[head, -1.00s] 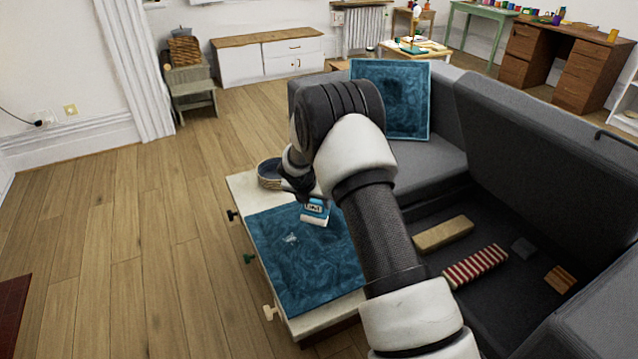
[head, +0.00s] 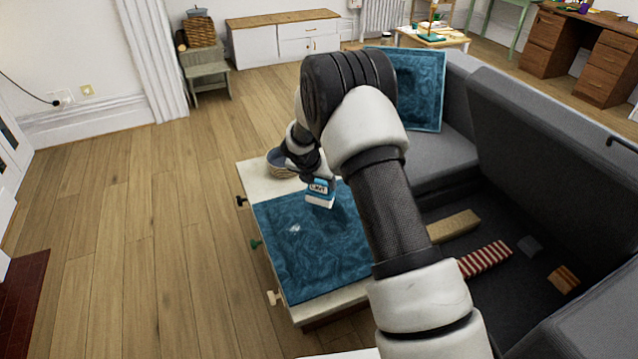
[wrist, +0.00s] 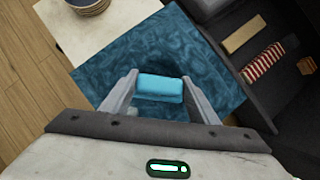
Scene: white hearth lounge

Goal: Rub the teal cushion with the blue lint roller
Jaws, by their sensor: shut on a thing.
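The teal cushion (head: 310,255) lies flat on a low pale table (head: 255,180); it also fills the middle of the wrist view (wrist: 150,50). A small white lint patch (head: 294,229) shows on its left part. My gripper (head: 318,178) is shut on the blue lint roller (head: 320,192), over the far part of the cushion. In the wrist view the roller's light blue top (wrist: 159,88) sits between both fingers. The roller's white lower end is close to the cushion; I cannot tell whether it touches. My arm hides the cushion's right side.
A round woven basket (head: 280,163) stands on the table's far end. A second teal cushion (head: 415,85) leans upright on the grey sofa (head: 440,150). The sofa's open storage bay holds a striped roll (head: 485,260) and several blocks. Wooden floor at left is clear.

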